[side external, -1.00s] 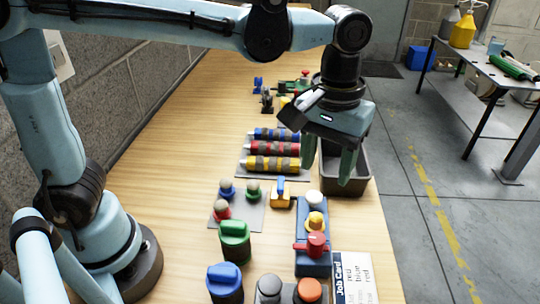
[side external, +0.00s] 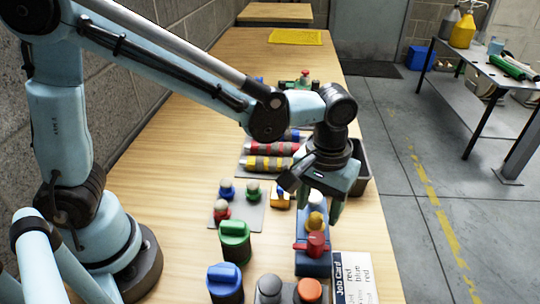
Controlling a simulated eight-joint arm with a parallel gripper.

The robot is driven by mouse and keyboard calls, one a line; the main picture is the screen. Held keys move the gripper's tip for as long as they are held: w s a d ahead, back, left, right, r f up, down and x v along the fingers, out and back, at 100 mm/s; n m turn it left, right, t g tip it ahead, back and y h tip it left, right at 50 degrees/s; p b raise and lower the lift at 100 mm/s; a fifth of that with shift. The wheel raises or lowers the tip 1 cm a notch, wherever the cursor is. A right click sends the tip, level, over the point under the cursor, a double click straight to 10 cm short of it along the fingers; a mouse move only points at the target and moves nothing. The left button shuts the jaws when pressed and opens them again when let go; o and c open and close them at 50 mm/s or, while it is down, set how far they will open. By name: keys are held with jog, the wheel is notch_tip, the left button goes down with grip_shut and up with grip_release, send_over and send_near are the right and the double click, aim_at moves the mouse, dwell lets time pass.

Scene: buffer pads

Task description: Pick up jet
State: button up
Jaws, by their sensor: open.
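My gripper (side external: 319,203) is open and points down over the far end of a long blue block (side external: 312,264). The block carries a pale cap, a yellow-orange cap (side external: 315,222) and a red valve-like piece (side external: 315,244) in a row. The fingers are close around or just above the pale cap and partly hide it; I cannot tell whether they touch it. No piece is plainly marked as the jet. A grey pad (side external: 246,222) to the left holds small blue, green and red round-topped pieces. A yellow piece with a blue top (side external: 280,198) stands between.
Green-topped (side external: 235,240) and blue-topped (side external: 225,280) jars stand front left. Grey and orange knobs (side external: 309,290) are at the front edge, beside a job card (side external: 355,278). Striped rolls (side external: 268,163) and a dark bin (side external: 365,172) lie behind. The left tabletop is clear.

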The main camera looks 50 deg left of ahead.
jog(key=shift+f, duration=1.15)
jog(key=shift+c, duration=0.3)
grip_shut()
jog(key=shift+r, duration=0.1)
